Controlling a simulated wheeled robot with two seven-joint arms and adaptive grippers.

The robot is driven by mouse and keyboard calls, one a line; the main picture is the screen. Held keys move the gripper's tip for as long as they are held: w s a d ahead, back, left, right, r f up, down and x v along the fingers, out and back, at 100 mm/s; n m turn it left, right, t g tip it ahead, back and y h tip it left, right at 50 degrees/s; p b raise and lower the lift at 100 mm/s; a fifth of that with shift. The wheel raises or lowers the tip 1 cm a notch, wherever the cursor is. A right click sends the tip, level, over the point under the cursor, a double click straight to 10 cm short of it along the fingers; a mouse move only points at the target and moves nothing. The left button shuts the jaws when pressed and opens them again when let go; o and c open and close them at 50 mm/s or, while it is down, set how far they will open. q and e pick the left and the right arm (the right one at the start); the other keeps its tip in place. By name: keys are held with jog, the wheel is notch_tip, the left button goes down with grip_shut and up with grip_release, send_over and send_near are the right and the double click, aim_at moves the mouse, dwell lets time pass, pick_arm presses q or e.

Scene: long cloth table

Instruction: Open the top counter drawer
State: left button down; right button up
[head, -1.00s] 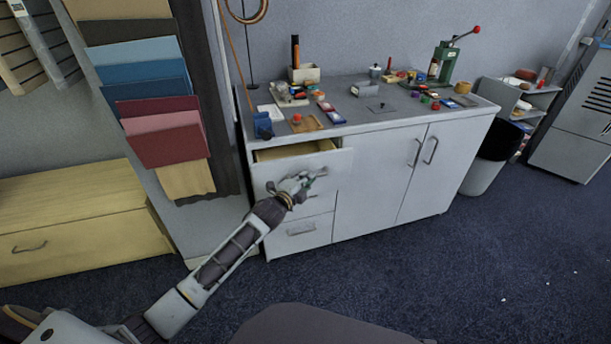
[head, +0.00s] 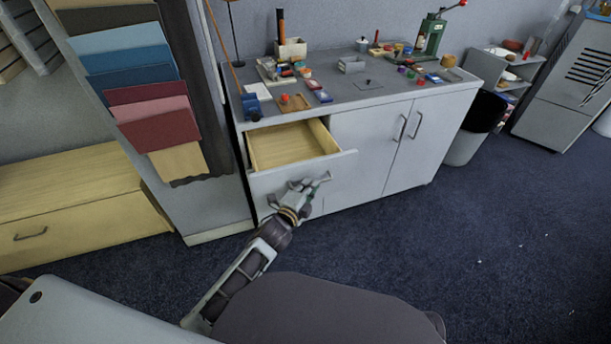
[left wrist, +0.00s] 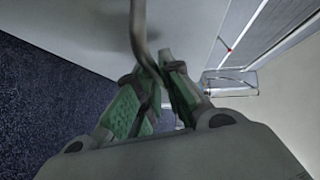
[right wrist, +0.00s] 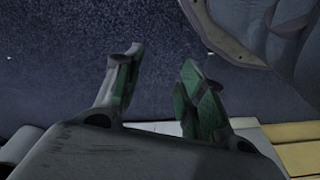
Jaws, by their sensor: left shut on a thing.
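The top counter drawer (head: 290,147) stands pulled well out of the grey counter (head: 365,150). Its pale wooden inside shows and looks empty. My left gripper (head: 318,182) is at the front of this drawer in the head view. In the left wrist view my left gripper (left wrist: 158,85) is shut on the drawer's curved bar handle (left wrist: 139,30), which runs between its green-padded fingers. The handle is hidden behind the gripper in the head view. My right gripper (right wrist: 160,75) is open and empty above the dark carpet in the right wrist view.
Small tools and coloured items cover the counter top, with a green press (head: 432,35) at the back. A black-topped bin (head: 472,130) stands at the right. A wooden chest (head: 70,205) and a board of coloured samples (head: 135,85) are at the left. Carpet in front is clear.

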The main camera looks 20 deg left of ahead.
pick_arm(q)
jog(key=shift+s+d+f, duration=0.1)
jog(key=shift+s+d, duration=0.35)
jog(key=shift+s, duration=0.25)
pick_arm(e)
jog(key=shift+s+d+f, duration=0.1)
jog(key=shift+s+f, duration=0.05)
jog(key=shift+f, duration=0.15)
pick_arm(q)
jog(key=c, duration=1.6)
grip_release()
jog(key=shift+o, duration=0.2)
pick_arm(e)
jog(key=shift+r, duration=0.15)
pick_arm(q)
jog(key=shift+s, duration=0.2)
jog(key=v, duration=1.1)
jog(key=shift+s, duration=0.3)
